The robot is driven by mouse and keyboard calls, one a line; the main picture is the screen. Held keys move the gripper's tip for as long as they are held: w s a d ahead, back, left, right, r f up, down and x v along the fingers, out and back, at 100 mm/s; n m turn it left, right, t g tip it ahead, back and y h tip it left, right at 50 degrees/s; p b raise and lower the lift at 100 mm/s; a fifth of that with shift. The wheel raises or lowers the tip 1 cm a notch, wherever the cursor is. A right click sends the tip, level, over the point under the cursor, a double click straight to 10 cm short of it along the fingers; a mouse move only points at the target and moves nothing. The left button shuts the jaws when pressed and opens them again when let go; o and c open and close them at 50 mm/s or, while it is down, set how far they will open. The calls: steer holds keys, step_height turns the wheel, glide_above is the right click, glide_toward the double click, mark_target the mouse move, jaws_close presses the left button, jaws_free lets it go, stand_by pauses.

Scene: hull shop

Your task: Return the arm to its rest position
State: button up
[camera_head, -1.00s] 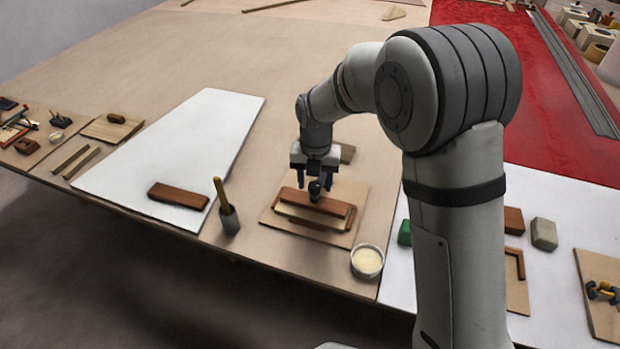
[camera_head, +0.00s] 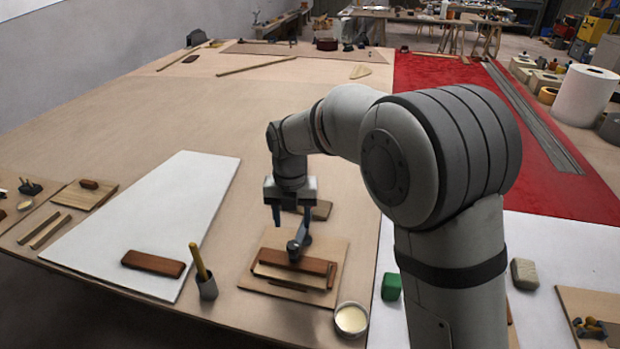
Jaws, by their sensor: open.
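My gripper (camera_head: 290,228) is at the end of my arm, pointing down above a light wooden board (camera_head: 322,247) near the front of the table. Its fingers are apart with nothing seen between them. Reddish-brown wooden bars (camera_head: 312,267) lie on the board just below the gripper, with a paler strip beside them. I cannot tell whether a fingertip touches them. My arm bends over from the right and covers part of the table.
A white sheet (camera_head: 150,222) with a brown block (camera_head: 153,263) lies left. A grey cup with a yellow stick (camera_head: 203,277) and a round tub (camera_head: 351,319) stand near the front edge. A green block (camera_head: 391,286) is right. The table's middle is clear.

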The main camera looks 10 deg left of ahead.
steer(key=s+d+r+m+t, duration=0.1)
steer(key=s+d+r+m, duration=0.3)
steer(key=d+m, duration=0.55)
steer(key=s+d+r+m, duration=0.3)
steer(key=d+m, duration=0.6)
steer(key=m, duration=0.1)
steer(key=s+d+m+t+p, duration=0.1)
steer(key=s+d+m, duration=0.9)
steer(key=m, duration=0.8)
steer(key=s, duration=0.2)
steer(key=shift+s+d+t, duration=0.3)
steer(key=shift+d, duration=0.05)
